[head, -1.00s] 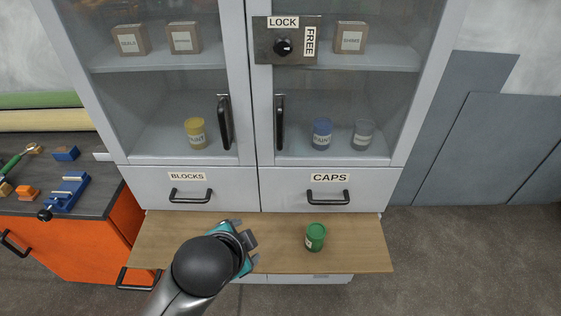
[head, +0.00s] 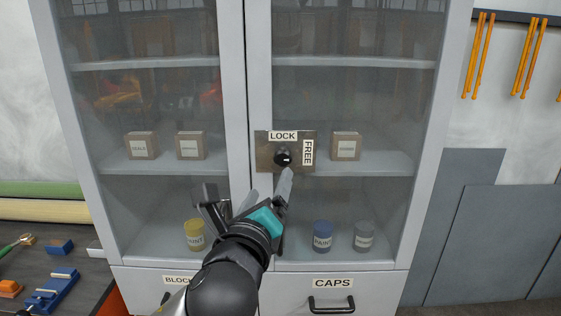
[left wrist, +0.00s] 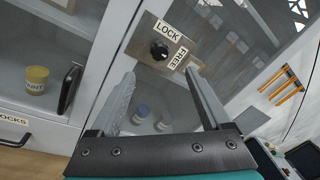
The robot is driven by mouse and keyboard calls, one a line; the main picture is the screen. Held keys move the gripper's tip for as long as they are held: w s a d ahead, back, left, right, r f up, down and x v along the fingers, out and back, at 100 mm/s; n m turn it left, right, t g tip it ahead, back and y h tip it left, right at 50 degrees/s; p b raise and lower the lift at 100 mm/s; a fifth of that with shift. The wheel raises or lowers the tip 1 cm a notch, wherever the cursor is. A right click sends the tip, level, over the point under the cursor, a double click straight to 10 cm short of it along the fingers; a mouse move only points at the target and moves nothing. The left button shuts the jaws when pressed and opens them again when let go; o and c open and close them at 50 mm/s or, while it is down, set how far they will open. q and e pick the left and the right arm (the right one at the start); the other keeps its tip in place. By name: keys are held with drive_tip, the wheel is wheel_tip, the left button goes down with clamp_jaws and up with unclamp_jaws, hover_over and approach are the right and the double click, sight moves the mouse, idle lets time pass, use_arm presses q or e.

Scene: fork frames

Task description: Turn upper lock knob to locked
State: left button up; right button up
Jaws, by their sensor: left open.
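The lock knob (head: 283,157) is a small black round knob on a metal plate (head: 263,150) on the right glass door. A LOCK label is above it and a FREE label to its right. A light mark shows on the knob's right side, towards FREE. My left gripper (head: 246,190) is open and empty in front of the cabinet, just below the plate. In the left wrist view the knob (left wrist: 160,50) shows beyond and between the spread fingers (left wrist: 160,76), apart from them. My right gripper is not in view.
Black door handles are partly hidden by my left arm in the head view; one shows in the left wrist view (left wrist: 70,88). Paint cans (head: 322,235) and small boxes (head: 346,146) stand behind the glass. A CAPS drawer handle (head: 331,304) sticks out below.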

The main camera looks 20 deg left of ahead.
sight(281, 159)
use_arm(q)
drive_tip(key=w, duration=0.4)
drive_tip(key=w+a, duration=0.1)
drive_tip(key=w, duration=0.3)
drive_tip(key=w+p, duration=0.1)
drive_tip(key=w, duration=0.3)
drive_tip(key=shift+w+a, duration=0.3)
drive_tip(key=shift+w, duration=0.1)
drive_tip(key=shift+c, duration=0.2)
clamp_jaws()
